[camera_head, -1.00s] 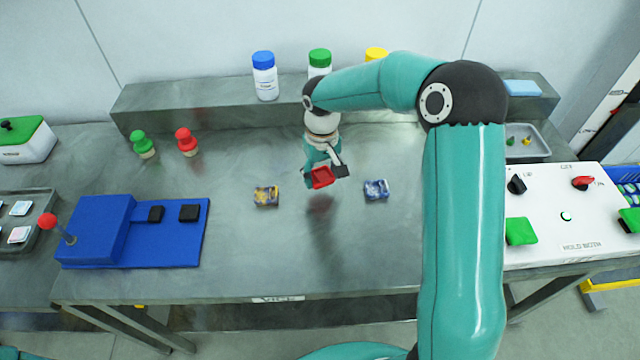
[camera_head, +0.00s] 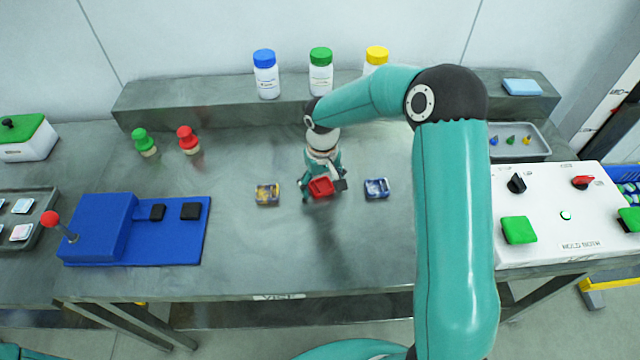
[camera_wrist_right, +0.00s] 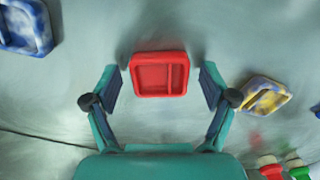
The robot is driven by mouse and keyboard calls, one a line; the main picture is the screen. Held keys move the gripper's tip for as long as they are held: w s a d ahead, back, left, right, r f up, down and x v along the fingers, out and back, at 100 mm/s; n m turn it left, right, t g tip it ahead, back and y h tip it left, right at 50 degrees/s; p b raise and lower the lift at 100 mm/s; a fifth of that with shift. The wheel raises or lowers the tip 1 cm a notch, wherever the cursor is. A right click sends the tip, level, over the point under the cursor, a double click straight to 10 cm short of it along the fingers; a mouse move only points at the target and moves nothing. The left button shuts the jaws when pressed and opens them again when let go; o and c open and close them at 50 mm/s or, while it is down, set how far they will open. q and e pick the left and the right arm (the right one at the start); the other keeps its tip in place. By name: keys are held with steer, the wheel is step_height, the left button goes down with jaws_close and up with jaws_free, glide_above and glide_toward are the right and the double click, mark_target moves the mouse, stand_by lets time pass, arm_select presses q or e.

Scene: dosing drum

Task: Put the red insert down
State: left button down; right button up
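The red insert (camera_head: 320,187) lies on the metal table between two other small inserts. It also shows in the right wrist view (camera_wrist_right: 159,74), flat, with a divided recess. My right gripper (camera_head: 322,184) is over it, pointing down. In the right wrist view the fingers (camera_wrist_right: 162,92) are spread wide, one on each side of the insert, with a visible gap on both sides. My left gripper is not in view.
A yellow-and-blue marbled insert (camera_head: 268,194) lies left of the red one, a blue-and-white one (camera_head: 376,188) right. A blue fixture (camera_head: 165,245) stands left, a white control box (camera_head: 550,232) right. Bottles stand on the back shelf (camera_head: 190,103). The table front is clear.

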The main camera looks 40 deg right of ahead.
mark_target(322, 190)
step_height(322, 190, up, 12)
steer(key=b, duration=0.1)
stand_by(0.7)
steer(key=shift+s, duration=0.1)
stand_by(0.3)
